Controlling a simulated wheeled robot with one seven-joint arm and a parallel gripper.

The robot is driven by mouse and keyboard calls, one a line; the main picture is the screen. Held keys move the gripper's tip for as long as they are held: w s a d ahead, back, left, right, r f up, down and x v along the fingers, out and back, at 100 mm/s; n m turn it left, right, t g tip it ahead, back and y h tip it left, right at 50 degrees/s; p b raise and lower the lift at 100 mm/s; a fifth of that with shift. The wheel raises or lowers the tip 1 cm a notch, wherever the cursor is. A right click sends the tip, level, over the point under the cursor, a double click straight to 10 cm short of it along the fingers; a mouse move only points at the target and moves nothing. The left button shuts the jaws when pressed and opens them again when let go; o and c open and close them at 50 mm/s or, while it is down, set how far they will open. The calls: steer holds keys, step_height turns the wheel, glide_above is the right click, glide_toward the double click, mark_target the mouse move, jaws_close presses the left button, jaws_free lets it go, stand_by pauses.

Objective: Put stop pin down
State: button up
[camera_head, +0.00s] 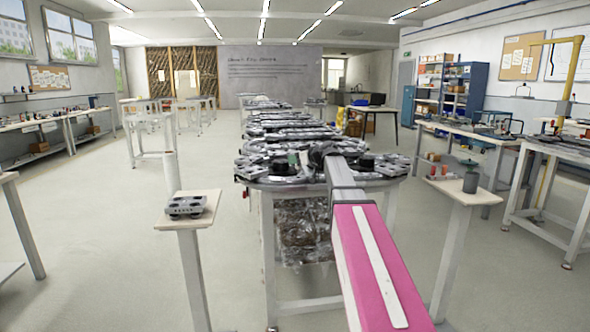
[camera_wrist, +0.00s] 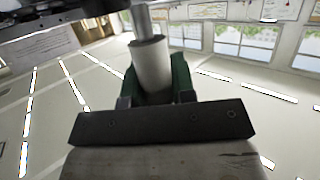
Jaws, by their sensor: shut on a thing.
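The stop pin (camera_wrist: 151,66) is a pale grey cylinder with a thinner metal rod at its upper end in the wrist view. My gripper (camera_wrist: 156,88) is shut around the cylinder, with green finger pads on both sides. The rod runs up to a dark structure at the top edge; I cannot tell whether they touch. In the head view my gripper (camera_head: 303,158) is at the near end of the ring track (camera_head: 262,184), low over its top. The pin is too small to make out clearly there.
A small stand (camera_head: 185,223) at the left holds a grey carrier (camera_head: 186,205). A stand (camera_head: 462,193) at the right holds a grey-green cylinder (camera_head: 471,180) and small red items. Workbenches line both sides.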

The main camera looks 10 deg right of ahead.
steer(key=shift+f, duration=1.95)
steer(key=o, duration=0.9)
steer(key=shift+f, duration=0.1)
